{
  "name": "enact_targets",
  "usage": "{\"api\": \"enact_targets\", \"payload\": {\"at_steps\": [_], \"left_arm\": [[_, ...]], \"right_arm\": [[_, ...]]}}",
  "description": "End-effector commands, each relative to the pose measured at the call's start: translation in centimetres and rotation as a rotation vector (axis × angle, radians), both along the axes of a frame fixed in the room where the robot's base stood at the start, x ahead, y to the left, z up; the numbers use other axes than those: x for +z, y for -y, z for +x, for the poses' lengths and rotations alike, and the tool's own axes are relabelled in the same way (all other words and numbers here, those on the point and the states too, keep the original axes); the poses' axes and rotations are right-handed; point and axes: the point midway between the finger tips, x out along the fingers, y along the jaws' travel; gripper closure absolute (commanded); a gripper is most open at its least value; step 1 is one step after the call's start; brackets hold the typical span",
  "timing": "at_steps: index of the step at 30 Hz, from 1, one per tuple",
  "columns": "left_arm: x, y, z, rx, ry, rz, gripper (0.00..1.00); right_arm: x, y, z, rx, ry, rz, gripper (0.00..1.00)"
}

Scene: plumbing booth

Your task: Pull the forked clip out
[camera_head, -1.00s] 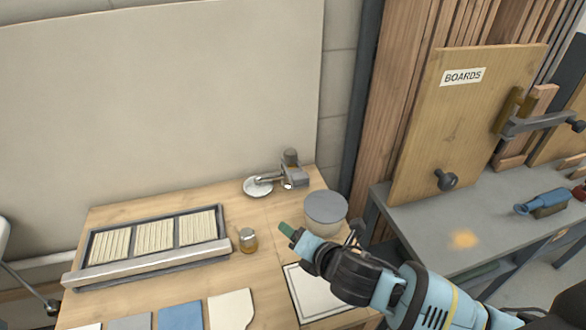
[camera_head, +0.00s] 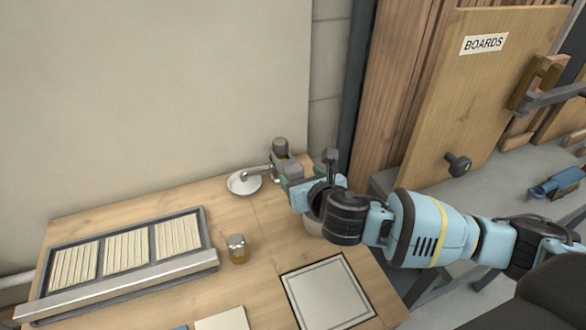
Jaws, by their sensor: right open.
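A small grey fixture (camera_head: 281,150) with a yellowish part stands at the back right of the wooden table, beside a round metal dish with a bent pipe (camera_head: 244,182). I cannot pick out a forked clip; it is too small or hidden behind my gripper. The gripper is open, with nothing visibly held. My left gripper is not in view.
A tray with three slatted panels (camera_head: 190,265) lies on the left of the table. A small amber jar (camera_head: 237,248) stands mid-table. A pale square panel (camera_head: 328,294) lies at front right. A round container (camera_head: 313,226) is mostly hidden behind my right gripper. A BOARDS panel (camera_head: 470,85) stands at right.

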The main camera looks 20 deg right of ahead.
Motion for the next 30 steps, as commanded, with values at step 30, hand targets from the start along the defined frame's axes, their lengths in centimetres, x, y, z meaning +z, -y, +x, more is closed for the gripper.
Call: {"api": "enact_targets", "payload": {"at_steps": [30], "left_arm": [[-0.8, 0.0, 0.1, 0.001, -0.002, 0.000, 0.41]], "right_arm": [[-2.3, -0.2, 5.3, 0.001, -0.001, 0.001, 0.59]]}}
